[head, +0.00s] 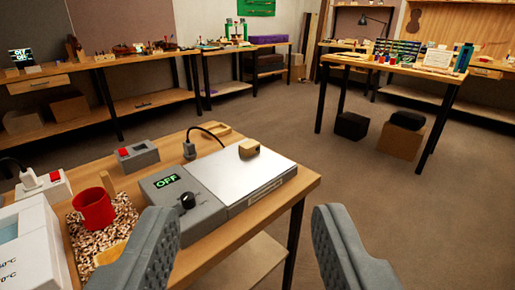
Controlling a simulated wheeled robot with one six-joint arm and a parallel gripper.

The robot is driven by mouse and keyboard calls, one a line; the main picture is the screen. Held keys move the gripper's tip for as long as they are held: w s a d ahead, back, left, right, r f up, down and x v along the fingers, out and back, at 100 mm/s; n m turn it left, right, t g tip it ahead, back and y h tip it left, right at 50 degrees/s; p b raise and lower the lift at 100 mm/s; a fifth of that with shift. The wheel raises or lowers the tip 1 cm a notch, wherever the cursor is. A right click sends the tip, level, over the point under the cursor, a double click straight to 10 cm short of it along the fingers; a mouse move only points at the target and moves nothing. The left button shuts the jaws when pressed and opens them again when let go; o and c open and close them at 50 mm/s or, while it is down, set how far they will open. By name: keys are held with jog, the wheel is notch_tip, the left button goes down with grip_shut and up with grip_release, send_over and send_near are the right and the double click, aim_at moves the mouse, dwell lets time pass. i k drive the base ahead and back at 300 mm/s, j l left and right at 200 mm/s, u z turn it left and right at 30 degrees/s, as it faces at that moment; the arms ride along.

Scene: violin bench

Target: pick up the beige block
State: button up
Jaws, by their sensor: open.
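A small beige block (249,148) with a dark mark on its side rests on the white top of the hot plate (230,178), near its far edge. My gripper (245,215) is open and empty, its two grey fingers wide apart in the foreground. The block lies beyond the fingertips, between them in the picture and apart from both.
The hot plate's control box (180,200) reads OFF. A red cup (94,209) stands on a speckled mat (125,222) at left, near a white device (30,245). A cable arches behind the plate. Open floor (370,200) lies right of the bench.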

aim_at(248, 148)
jog(key=i+u, duration=0.3)
jog(key=i, duration=0.65)
